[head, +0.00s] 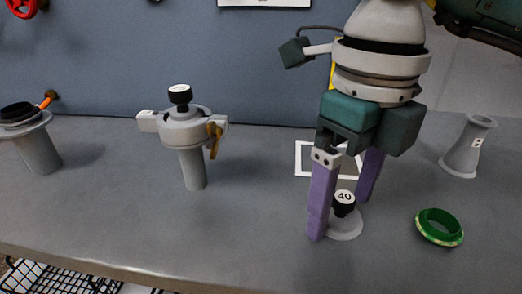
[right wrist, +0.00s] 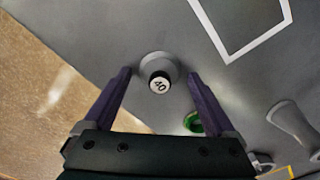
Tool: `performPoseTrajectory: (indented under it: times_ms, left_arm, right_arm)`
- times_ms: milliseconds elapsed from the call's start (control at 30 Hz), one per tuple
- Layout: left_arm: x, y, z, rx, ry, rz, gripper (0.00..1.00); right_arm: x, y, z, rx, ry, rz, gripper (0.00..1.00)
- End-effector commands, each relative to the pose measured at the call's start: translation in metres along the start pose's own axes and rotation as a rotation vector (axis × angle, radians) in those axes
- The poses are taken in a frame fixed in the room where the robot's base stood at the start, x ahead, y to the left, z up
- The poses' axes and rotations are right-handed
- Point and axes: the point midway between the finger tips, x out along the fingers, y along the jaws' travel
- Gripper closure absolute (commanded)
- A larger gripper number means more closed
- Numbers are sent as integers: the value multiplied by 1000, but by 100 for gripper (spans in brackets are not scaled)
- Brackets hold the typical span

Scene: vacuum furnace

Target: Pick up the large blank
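The large blank (head: 346,230) is a grey disc with a black knob marked 40, standing upright on the grey bench. In the right wrist view the blank (right wrist: 160,82) shows ahead, between the fingertips. My right gripper (head: 342,220) points down over it, with its two purple fingers spread on either side of the knob. In the right wrist view the gripper (right wrist: 160,74) is open, with visible gaps between the fingers and the knob. Whether the fingertips touch the disc or bench cannot be told. My left gripper is not in view.
A green ring (head: 439,227) lies right of the blank, with a grey flared tube (head: 467,147) behind it. A white-outlined rectangle (head: 304,159) marks the bench behind the gripper. A clamped pipe fitting (head: 192,160) and another flanged pipe (head: 38,150) stand left. The bench's front edge is near.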

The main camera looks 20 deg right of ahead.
Motion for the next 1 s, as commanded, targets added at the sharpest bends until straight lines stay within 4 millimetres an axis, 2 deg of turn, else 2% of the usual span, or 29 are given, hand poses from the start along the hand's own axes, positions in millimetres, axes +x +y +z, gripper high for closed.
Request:
performPoseTrajectory:
  times_ms: [67, 767, 1000]
  left_arm:
    - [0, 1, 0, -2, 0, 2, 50]
    - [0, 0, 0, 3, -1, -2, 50]
    - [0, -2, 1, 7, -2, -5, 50]
  right_arm:
    - [0, 0, 0, 0, 0, 0, 20]
    - [0, 0, 0, 0, 0, 0, 98]
    - [0, 0, 0, 0, 1, 0, 100]
